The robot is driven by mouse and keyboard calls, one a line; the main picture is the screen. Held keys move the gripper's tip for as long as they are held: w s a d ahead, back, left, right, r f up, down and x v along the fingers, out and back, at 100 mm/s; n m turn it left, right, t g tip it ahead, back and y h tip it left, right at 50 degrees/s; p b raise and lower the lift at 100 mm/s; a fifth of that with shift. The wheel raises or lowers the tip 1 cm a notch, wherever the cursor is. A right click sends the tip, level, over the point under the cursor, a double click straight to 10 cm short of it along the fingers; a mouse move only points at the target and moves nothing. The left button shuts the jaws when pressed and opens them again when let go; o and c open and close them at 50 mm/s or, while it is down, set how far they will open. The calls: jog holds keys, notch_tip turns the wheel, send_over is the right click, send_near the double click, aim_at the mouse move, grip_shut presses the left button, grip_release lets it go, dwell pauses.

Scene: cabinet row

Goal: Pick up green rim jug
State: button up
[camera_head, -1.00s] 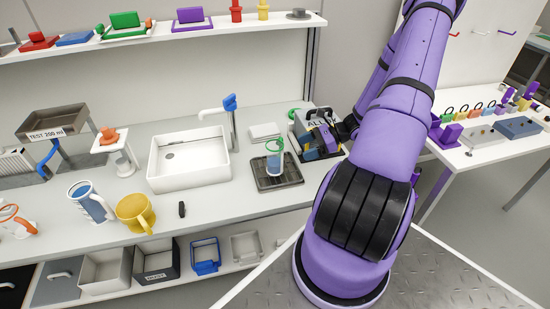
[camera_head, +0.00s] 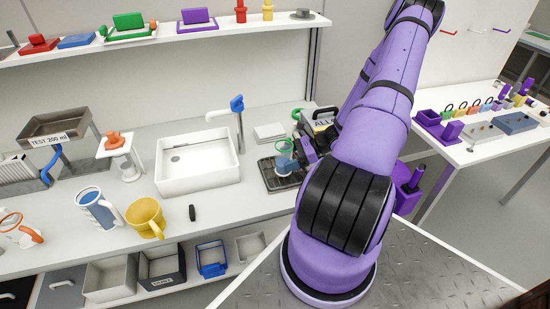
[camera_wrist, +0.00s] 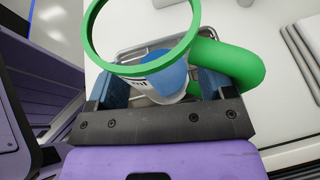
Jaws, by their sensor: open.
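The green rim jug (camera_head: 285,149) stands on a dark drip tray (camera_head: 268,175) right of the sink in the head view. In the wrist view the jug (camera_wrist: 165,75) has a green rim, a thick green handle on the right, a clear body and blue inside. My gripper (camera_head: 301,152) is beside the jug, on its right in the head view. In the wrist view my gripper (camera_wrist: 160,88) is open, with blue finger pads left and right of the jug's lower body. Whether the pads touch the jug cannot be told.
A white sink (camera_head: 197,165) with a blue-handled tap (camera_head: 238,106) is left of the tray. A box with a handle (camera_head: 322,118) stands behind my gripper. A yellow jug (camera_head: 147,216) and a blue-filled jug (camera_head: 97,208) stand farther left. A shelf (camera_head: 165,39) runs above.

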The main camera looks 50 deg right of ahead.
jog(key=shift+w+a+f, duration=0.1)
jog(key=shift+w+a, duration=0.05)
jog(key=shift+a, duration=0.05)
jog(key=c, duration=0.8)
